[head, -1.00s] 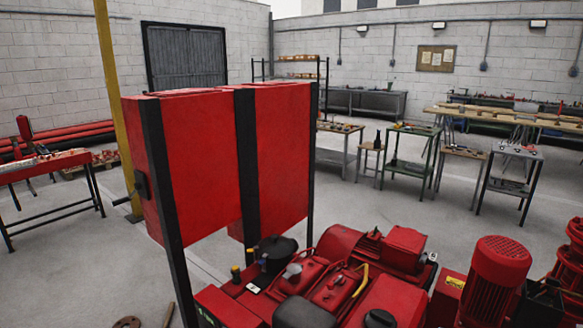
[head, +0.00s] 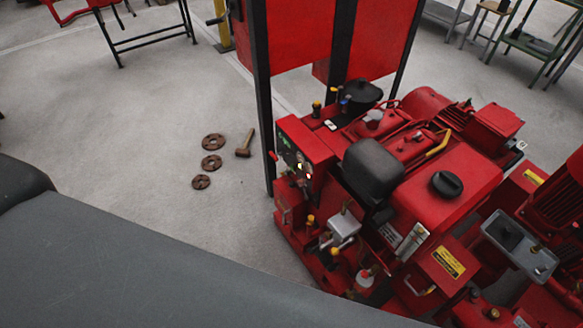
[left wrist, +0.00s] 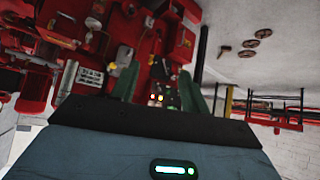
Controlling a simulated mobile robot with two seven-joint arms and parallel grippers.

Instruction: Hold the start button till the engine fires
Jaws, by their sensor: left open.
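The red diesel engine (head: 440,190) of the pumpset stands at the right in the head view. Its control panel (head: 294,158), a dark face with small lit spots on a red box, is at the engine's left end. In the left wrist view the panel (left wrist: 165,100) shows small red, yellow and green lights between my fingers. I cannot tell which one is the start button. My left gripper (left wrist: 158,85) is open and empty, its two green fingers pointing towards the engine; contact with the panel cannot be made out. My left gripper is outside the head view. My right gripper is in neither view.
Rusty discs (head: 211,162) and a mallet (head: 245,143) lie on the open floor left of the panel. A black-legged table (head: 150,30) is at the far left.

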